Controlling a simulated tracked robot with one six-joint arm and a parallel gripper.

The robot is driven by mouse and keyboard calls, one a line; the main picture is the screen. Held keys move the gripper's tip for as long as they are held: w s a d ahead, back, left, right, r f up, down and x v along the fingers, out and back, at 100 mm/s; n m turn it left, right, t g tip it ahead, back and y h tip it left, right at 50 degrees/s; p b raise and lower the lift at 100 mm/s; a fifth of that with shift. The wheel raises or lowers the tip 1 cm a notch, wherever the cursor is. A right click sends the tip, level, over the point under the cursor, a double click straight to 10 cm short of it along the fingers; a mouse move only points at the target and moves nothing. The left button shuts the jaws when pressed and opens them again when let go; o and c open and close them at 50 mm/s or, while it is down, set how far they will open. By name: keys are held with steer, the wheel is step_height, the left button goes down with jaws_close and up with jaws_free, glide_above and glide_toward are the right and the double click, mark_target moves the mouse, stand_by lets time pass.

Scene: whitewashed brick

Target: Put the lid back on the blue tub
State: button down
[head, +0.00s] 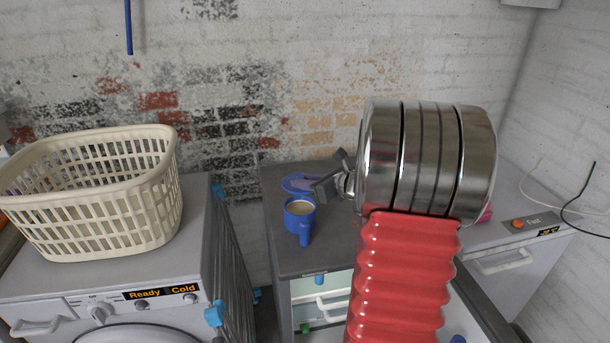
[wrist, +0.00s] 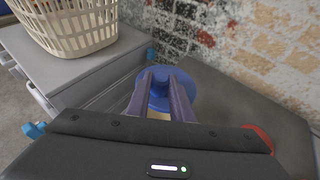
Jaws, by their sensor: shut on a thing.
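The blue tub (head: 291,222) stands on the dark grey worktop in the head view, open, with pale tan contents and a handle toward me. The blue lid (head: 297,182) is behind and above the tub's opening in the picture. My gripper (head: 318,188) reaches in from the right and is shut on the lid. In the wrist view the round lid (wrist: 148,101) shows between and beyond my two fingers (wrist: 163,84), which close on its knob. A little of the tan contents shows below the lid there. The tub is mostly hidden in that view.
A cream laundry basket (head: 95,212) sits on the white washing machine (head: 60,285) at left. A folded grey rack (head: 232,260) stands in the gap beside it. A white appliance (head: 510,262) is at right. A red thing (wrist: 258,135) lies at the wrist view's right.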

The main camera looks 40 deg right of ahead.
steer(key=shift+f, duration=0.1)
step_height(320, 180, down, 6)
stand_by(1.1)
steer(key=shift+f, duration=0.2)
stand_by(2.1)
steer(key=c, duration=1)
jaws_free()
steer(key=shift+r, duration=0.1)
steer(key=shift+r, duration=3.4)
steer(key=shift+c, duration=0.6)
jaws_close()
